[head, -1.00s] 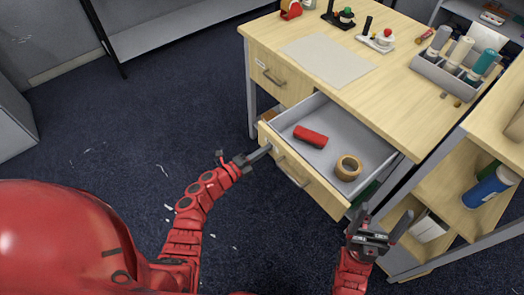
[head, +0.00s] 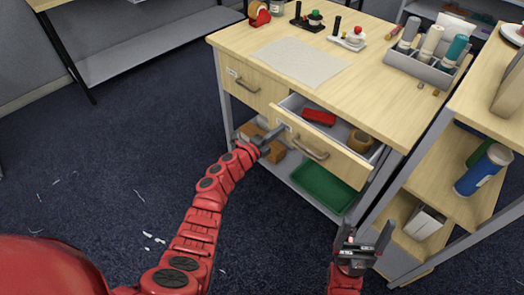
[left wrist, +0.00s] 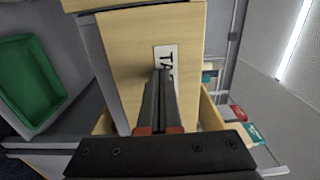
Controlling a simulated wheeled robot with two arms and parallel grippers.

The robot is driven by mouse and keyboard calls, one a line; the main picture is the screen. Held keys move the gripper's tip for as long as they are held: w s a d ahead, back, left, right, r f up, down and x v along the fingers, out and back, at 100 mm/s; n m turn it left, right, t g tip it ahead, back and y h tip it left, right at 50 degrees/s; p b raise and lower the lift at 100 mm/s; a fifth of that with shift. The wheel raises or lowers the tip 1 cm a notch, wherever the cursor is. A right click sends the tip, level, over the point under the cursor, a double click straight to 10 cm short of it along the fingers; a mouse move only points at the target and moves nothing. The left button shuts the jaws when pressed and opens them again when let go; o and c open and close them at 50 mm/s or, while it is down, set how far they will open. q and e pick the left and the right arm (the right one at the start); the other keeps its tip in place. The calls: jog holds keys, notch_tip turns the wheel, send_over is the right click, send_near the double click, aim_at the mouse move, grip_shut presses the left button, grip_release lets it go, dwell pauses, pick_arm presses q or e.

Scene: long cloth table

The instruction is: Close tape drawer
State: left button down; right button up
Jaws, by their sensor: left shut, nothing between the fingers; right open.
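The tape drawer (head: 342,164) is partly open under the right part of the desk. Inside are a red block-like item (head: 319,117) and a tan tape roll (head: 361,141). My left gripper (head: 281,129) is shut and empty, its tips at the left end of the drawer front. In the left wrist view the shut fingers (left wrist: 162,75) point at the wooden front and partly cover its label (left wrist: 166,60), which reads "TA". They look to be against the front, but contact is hard to confirm. My right gripper (head: 368,238) is open and empty, low and right of the drawer.
A second drawer (head: 252,90) on the left is closed. A green bin (head: 322,188) sits on the shelf below and shows in the left wrist view (left wrist: 30,80). A shelf unit (head: 440,170) stands close on the right.

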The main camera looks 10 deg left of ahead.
pick_arm(q)
jog(key=b+x, duration=1.2)
jog(key=shift+w+d+f, duration=0.1)
jog(key=shift+w+f, duration=0.1)
jog(key=shift+w, duration=0.1)
jog(key=shift+w+d+r+b, duration=0.2)
jog(key=shift+w+b, duration=0.05)
jog(key=shift+b, duration=0.25)
jog(key=shift+r, duration=0.3)
